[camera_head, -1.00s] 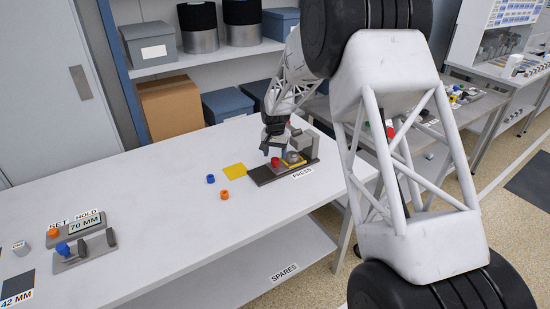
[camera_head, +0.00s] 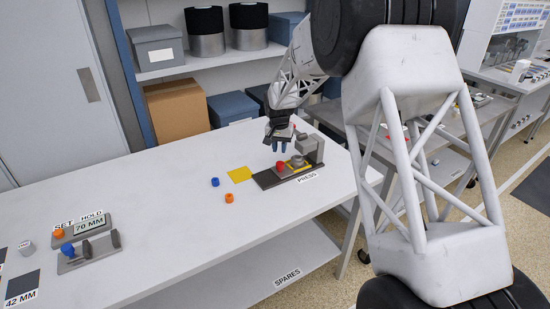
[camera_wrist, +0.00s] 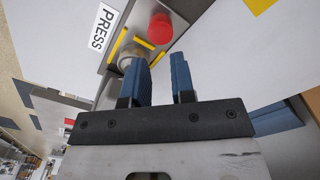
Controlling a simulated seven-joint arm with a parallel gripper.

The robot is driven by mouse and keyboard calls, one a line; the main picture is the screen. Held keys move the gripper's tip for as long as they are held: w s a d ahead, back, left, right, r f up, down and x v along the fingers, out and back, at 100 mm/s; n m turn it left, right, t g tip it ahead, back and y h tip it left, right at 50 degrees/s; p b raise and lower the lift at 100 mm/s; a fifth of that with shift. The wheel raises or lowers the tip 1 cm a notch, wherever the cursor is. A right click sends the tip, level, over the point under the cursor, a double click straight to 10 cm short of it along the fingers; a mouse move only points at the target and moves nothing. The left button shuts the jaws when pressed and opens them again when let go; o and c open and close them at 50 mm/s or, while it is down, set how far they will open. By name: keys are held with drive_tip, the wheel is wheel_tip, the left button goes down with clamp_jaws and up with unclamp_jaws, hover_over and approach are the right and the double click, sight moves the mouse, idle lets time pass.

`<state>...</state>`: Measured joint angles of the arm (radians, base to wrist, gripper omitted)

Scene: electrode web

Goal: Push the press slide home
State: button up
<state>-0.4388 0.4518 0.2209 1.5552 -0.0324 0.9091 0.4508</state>
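The press (camera_head: 312,152) is a grey upright block on a dark base at the right end of the white table. A red knob (camera_head: 280,165) sits on its base and also shows in the wrist view (camera_wrist: 159,28). Yellow strips (camera_wrist: 144,42) run along the base beside a round metal part (camera_wrist: 127,58), which a finger partly hides. My gripper (camera_head: 282,150) is above the press base, behind the red knob in the head view. In the wrist view its two blue fingers (camera_wrist: 160,78) are apart with nothing between them. I cannot tell whether they touch the press.
A yellow square (camera_head: 239,174) lies left of the press. A blue piece (camera_head: 215,182) and an orange piece (camera_head: 229,198) lie on the open table. Shelves with boxes stand behind.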

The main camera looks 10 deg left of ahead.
drive_tip(key=shift+s+a+f+n+t+h, duration=0.15)
drive_tip(key=shift+s+a+n+t+h, duration=0.2)
drive_tip(key=shift+s, duration=0.35)
clamp_jaws()
drive_tip(key=s+a+n+t+h, duration=0.1)
drive_tip(key=s+a+n+t, duration=0.3)
drive_tip(key=s+a+t, duration=0.2)
drive_tip(key=shift+s+a+h, duration=0.35)
drive_tip(key=shift+s+a, duration=0.65)
drive_tip(key=shift+s, duration=0.1)
